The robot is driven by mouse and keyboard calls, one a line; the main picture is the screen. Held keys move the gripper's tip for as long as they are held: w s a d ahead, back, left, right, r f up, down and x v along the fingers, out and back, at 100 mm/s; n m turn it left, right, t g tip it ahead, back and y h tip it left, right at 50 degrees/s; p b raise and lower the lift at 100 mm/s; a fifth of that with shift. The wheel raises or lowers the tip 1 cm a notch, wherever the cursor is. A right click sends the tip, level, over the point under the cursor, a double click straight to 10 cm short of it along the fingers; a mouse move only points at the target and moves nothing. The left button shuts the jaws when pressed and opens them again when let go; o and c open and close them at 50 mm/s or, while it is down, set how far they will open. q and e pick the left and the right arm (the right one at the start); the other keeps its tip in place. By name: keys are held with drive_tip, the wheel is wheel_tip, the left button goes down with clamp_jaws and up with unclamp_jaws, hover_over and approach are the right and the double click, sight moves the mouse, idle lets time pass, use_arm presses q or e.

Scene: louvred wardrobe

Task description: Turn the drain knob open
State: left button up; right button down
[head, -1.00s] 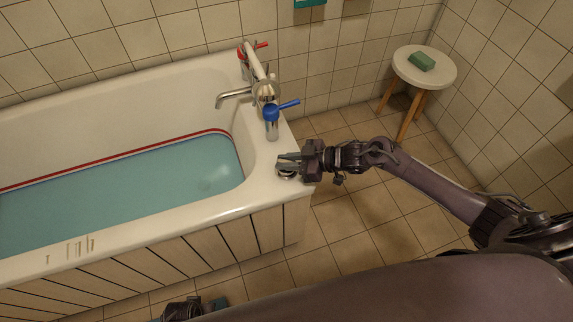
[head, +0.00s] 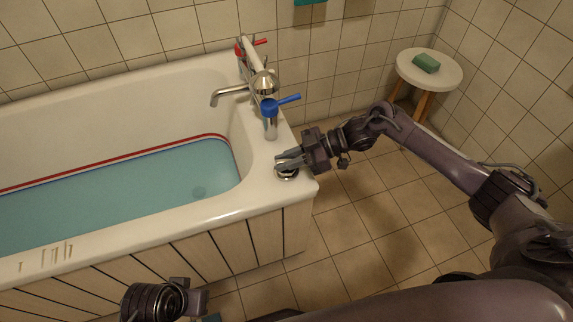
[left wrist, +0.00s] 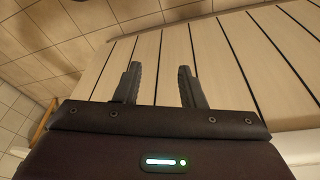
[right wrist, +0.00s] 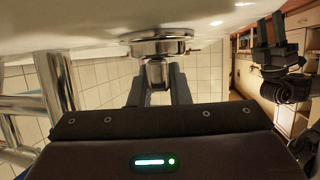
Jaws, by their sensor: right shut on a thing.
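The drain knob (head: 288,175) is a round chrome fitting on the bathtub's (head: 262,196) right-hand rim. It also shows in the right wrist view (right wrist: 157,46), with a narrower grip piece between my fingers. My right gripper (head: 282,163) is shut on that grip piece, and its fingers partly cover the knob in the head view. The tub holds blue-green water (head: 120,196), with a dark round spot under it near the right end. My left gripper (left wrist: 158,85) is open and empty in front of the tub's slatted side panel.
A chrome tap with a blue lever (head: 280,105) and a red lever (head: 251,46) stands on the rim behind the knob. A white stool (head: 430,70) with a green sponge (head: 426,63) stands at the back right. Tiled floor right of the tub is clear.

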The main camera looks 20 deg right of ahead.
drive_tip(key=shift+f+n+g+b, duration=0.15)
drive_tip(key=shift+n+g+b, duration=0.4)
drive_tip(key=shift+b, duration=0.65)
drive_tip(key=shift+n+g+b, duration=0.25)
drive_tip(key=shift+b, duration=0.45)
use_arm(q)
drive_tip(key=w+d+f+m+t+h, duration=0.1)
drive_tip(key=w+d+t+h, duration=0.15)
drive_tip(key=d, duration=0.25)
use_arm(e)
drive_tip(key=shift+n+g+b, duration=0.3)
drive_tip(key=shift+g+b, duration=0.2)
drive_tip(key=shift+b, duration=0.35)
drive_tip(key=shift+g+b, duration=0.3)
drive_tip(key=shift+b, duration=0.15)
use_arm(q)
drive_tip(key=w+d+r+t+h, duration=0.2)
drive_tip(key=w+r+t, duration=0.7)
drive_tip(key=r, duration=0.5)
drive_tip(key=shift+w+d+r+h, duration=0.35)
drive_tip(key=shift+w+d, duration=0.15)
drive_tip(key=shift+w, duration=0.2)
drive_tip(key=shift+t, duration=0.25)
use_arm(e)
drive_tip(key=c, duration=1.4)
unclamp_jaws()
drive_tip(key=shift+a, duration=0.1)
drive_tip(key=shift+o, duration=0.2)
